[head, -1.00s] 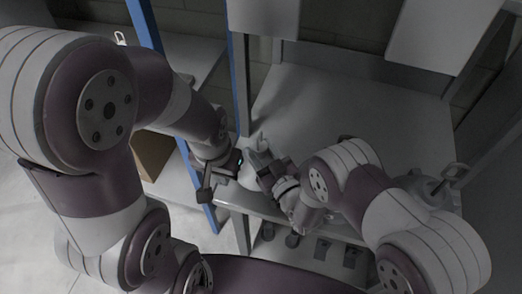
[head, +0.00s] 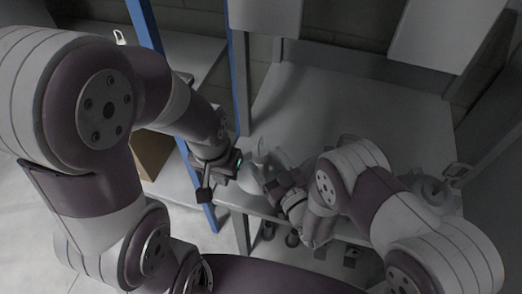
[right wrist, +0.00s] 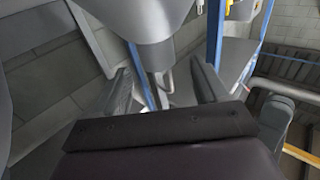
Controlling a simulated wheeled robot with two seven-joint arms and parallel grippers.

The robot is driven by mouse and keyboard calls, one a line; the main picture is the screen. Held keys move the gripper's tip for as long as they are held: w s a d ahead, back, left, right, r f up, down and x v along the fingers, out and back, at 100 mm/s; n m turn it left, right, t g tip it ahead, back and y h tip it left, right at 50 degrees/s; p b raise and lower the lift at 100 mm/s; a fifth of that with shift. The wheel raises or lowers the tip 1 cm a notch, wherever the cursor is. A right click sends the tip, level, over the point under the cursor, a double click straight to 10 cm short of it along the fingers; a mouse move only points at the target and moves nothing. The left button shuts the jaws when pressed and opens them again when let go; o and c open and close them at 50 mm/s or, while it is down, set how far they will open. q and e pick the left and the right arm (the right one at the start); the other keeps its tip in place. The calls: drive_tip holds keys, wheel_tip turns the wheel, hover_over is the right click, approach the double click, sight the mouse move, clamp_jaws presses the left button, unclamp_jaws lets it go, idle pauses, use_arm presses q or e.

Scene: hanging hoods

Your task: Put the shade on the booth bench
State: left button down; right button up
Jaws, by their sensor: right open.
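The pale grey shade (head: 258,172), with a pointed upper part, is between my two grippers at the front left of the grey booth bench (head: 350,105). I cannot tell whether it rests on the bench. My right gripper (head: 274,180) is open beside the shade's right side and partly covers it. In the right wrist view a large grey cone-like form (right wrist: 138,15) fills the top, beyond the spread fingers of my right gripper (right wrist: 163,85). My left gripper (head: 218,178) is just left of the shade; its grip is unclear.
A blue post (head: 240,85) stands at the bench's left edge. Pale panels (head: 440,35) hang above the bench. Another grey rounded object (head: 432,190) sits at the right, partly behind my right arm. The middle and back of the bench are clear.

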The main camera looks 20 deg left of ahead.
drive_tip(key=v, duration=0.8)
drive_tip(key=shift+r+b, duration=0.2)
drive_tip(key=shift+b, duration=0.2)
drive_tip(key=shift+s+d, duration=0.15)
drive_tip(key=shift+d, duration=0.05)
